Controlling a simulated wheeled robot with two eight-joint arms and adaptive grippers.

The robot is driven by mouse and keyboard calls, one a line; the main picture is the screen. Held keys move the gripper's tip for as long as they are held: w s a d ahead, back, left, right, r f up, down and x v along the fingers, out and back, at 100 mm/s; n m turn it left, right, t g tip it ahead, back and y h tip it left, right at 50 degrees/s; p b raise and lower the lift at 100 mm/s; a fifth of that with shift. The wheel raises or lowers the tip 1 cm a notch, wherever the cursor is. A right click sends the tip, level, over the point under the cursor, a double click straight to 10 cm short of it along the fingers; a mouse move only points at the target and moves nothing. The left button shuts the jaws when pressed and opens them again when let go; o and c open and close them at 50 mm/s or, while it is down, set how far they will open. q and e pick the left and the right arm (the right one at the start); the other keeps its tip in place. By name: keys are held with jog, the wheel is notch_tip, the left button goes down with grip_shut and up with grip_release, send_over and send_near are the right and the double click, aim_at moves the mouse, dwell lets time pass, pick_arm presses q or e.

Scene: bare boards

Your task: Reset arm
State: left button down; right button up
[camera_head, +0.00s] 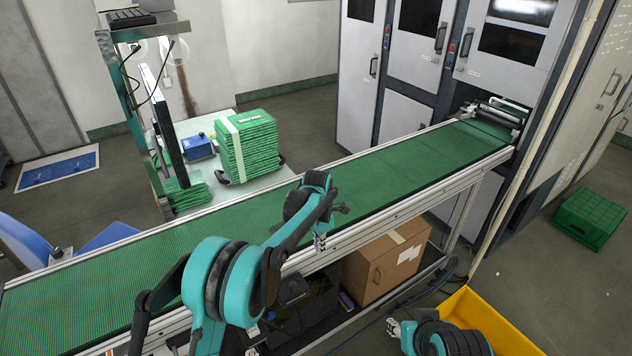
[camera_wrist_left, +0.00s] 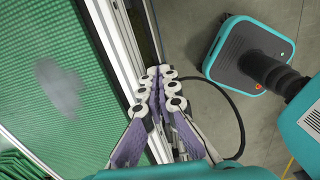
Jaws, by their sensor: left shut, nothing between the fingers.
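My left arm reaches in from the left across the green conveyor belt (camera_head: 385,185). My left gripper (camera_head: 319,243) points down near the belt's front rail and looks small in the head view. In the left wrist view, its fingers (camera_wrist_left: 160,78) are together with nothing between them, over the metal rail beside the belt (camera_wrist_left: 50,60). My right gripper (camera_head: 393,327) shows only in part at the lower right of the head view, by the yellow bin. Whether its fingers are open is not clear.
A stack of green boards (camera_head: 247,147) stands on a table behind the belt. A cardboard box (camera_head: 388,262) sits on the shelf under the belt. A yellow bin (camera_head: 485,318) stands at the lower right, and a green crate (camera_head: 590,217) lies on the floor. Most of the belt is clear.

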pick_arm(q)
jog(key=s+a+r+m+t+b, duration=0.2)
jog(key=s+a+r+m+t, duration=0.1)
jog(key=s+a+r+m, duration=0.85)
jog(key=s+a+f+m+t, duration=0.1)
jog(key=s+a+m+t, duration=0.1)
jog(key=s+m, duration=0.4)
jog(key=s+a+f+m+t+b, duration=0.1)
jog(key=s+a+f+m+t, duration=0.1)
jog(key=s+m, duration=0.5)
jog(key=s+a, duration=0.1)
jog(key=s, duration=0.5)
jog(key=shift+a+f+b, duration=0.25)
jog(key=shift+a+b, duration=0.05)
